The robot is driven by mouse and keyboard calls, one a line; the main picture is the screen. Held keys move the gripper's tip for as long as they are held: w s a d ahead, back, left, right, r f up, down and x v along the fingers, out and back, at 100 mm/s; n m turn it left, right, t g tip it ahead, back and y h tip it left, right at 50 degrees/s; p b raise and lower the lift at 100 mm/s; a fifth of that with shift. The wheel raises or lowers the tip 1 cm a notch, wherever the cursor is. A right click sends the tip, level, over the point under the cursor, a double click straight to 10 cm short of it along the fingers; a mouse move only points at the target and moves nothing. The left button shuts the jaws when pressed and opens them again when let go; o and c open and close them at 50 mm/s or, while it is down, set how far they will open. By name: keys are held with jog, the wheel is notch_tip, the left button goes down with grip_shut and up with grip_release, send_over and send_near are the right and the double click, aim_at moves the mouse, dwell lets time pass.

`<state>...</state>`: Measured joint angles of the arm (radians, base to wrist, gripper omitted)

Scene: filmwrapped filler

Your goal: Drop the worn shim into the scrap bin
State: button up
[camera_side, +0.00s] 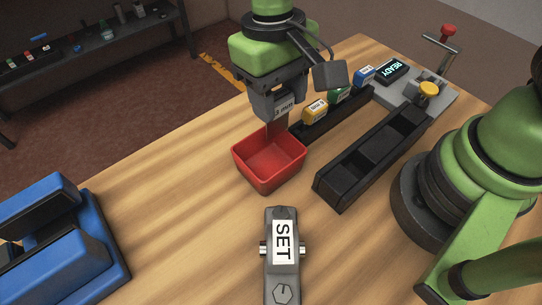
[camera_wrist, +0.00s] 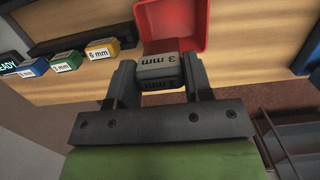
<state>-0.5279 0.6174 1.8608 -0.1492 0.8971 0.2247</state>
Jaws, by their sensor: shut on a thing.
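The red scrap bin (camera_side: 268,178) stands on the wooden table, just below my gripper in the side view. The gripper and block overlap the bin's back rim in that view. In the wrist view the bin (camera_wrist: 198,22) shows just beyond the block. The part of the bin's inside that I see looks empty. The exact height of the block above the rim is hard to tell.
A dark rack (camera_side: 350,114) right of the bin holds yellow (camera_side: 315,110), green (camera_side: 340,93) and blue (camera_side: 364,76) blocks. A black slotted tray (camera_side: 342,190) is further right. A grey SET device (camera_side: 282,285) stands in front; a blue fixture (camera_side: 100,262) is at left.

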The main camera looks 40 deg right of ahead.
jog(key=shift+f, duration=1.15)
jog(key=o, duration=1)
jog(key=shift+r, duration=0.1)
jog(key=r, duration=0.6)
jog(key=w+r, duration=0.1)
jog(key=r, duration=0.2)
jog(key=shift+w, duration=0.1)
jog(key=shift+r, duration=0.35)
